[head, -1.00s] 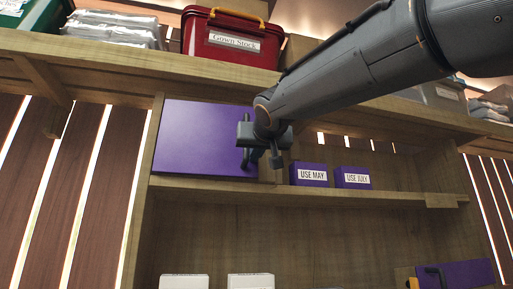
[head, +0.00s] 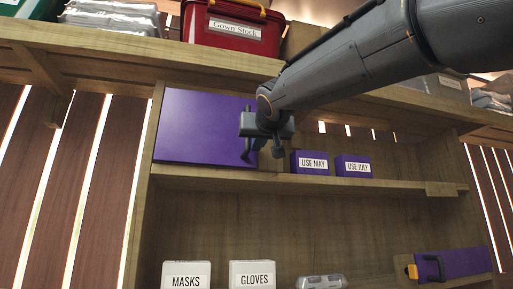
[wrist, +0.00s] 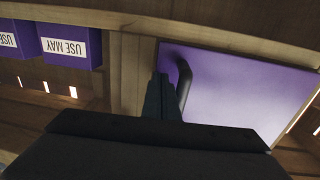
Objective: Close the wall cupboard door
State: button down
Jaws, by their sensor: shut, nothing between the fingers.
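The wall cupboard door (head: 205,125) is a flat purple panel at the left of the upper shelf space. It looks in line with the wooden front or nearly so; a small remaining gap cannot be ruled out. Its dark handle (head: 246,150) is near the right edge and also shows in the wrist view (wrist: 184,78). My gripper (head: 262,150) is shut and empty at the door's handle-side edge. In the wrist view its fingers (wrist: 160,95) are right beside the handle; whether they touch the door cannot be told.
Purple boxes marked USE MAY (head: 310,163) and USE JULY (head: 353,167) stand on the shelf to the right. White MASKS (head: 186,275) and GLOVES (head: 252,274) boxes stand below. A red bin (head: 232,30) sits on the top shelf above.

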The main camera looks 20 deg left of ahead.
jog(key=b+v, duration=0.4)
jog(key=v, duration=0.9)
jog(key=shift+w+d, duration=0.25)
jog(key=shift+d, duration=0.1)
